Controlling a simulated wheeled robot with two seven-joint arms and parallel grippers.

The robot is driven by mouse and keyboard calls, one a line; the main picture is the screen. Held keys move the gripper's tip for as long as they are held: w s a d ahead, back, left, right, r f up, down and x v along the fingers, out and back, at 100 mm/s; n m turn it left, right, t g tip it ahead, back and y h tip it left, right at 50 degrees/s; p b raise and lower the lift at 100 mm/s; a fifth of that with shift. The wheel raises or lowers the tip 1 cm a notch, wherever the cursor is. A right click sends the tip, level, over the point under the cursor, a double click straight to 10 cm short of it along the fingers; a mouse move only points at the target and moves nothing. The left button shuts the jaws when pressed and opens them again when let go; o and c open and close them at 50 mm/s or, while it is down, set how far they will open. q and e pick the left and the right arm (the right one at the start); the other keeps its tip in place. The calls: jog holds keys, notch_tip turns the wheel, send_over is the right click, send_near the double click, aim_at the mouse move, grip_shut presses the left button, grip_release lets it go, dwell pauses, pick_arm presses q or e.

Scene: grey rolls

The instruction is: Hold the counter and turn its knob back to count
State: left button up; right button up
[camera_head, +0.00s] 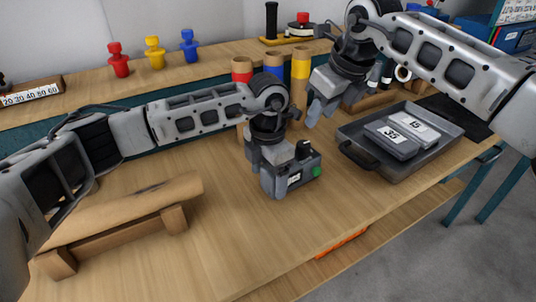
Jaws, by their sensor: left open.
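The counter (291,178) is a small grey box on the wooden table, with a pale display on its front, a green button and a black knob (303,150) on top. My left gripper (268,162) is at the counter's left and back side, with its jaws open. The counter hides part of its fingers, so I cannot tell whether they touch it. My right gripper (319,108) hangs above the table behind and to the right of the counter, apart from the knob. Its fingers point down, and their gap is not clear.
A dark tray (360,160) with grey number plates (390,140) lies to the right. A wooden stand (110,228) is at the left front. The table in front of the counter is clear.

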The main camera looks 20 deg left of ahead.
pick_arm(q)
jog(key=shift+f, duration=1.1)
